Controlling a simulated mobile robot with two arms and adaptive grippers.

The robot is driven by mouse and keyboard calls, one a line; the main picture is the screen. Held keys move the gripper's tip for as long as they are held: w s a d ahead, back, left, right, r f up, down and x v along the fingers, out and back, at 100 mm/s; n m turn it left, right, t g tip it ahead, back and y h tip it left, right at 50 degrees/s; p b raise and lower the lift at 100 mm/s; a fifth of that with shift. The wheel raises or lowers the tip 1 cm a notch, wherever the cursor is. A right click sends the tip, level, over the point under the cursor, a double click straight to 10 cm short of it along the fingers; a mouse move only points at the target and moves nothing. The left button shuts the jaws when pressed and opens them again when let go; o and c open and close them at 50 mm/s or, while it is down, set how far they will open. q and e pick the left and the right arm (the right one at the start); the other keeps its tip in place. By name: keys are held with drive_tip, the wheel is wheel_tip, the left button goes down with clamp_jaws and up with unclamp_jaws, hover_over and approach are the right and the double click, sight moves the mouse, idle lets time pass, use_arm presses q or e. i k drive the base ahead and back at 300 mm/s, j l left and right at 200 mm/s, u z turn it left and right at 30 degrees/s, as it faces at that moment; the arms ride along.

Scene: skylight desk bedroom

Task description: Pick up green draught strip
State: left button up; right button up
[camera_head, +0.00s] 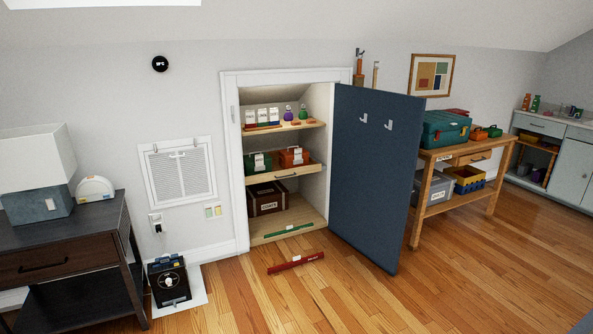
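A thin green strip (289,230) lies on the floor board of the open wall cupboard, near its front edge. A small pale mark shows near its middle. I take it to be the green draught strip. A red strip (296,263) with a white tab lies on the wooden floor in front of the cupboard. Neither of my grippers shows in the head view.
The blue cupboard door (372,180) stands open to the right. A brown box (266,198) sits behind the green strip. A dark desk (75,250) and a black device (170,281) stand left. A wooden workbench (466,149) stands right. Floor in front is mostly clear.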

sight(290, 228)
drive_tip(key=i, duration=2.45)
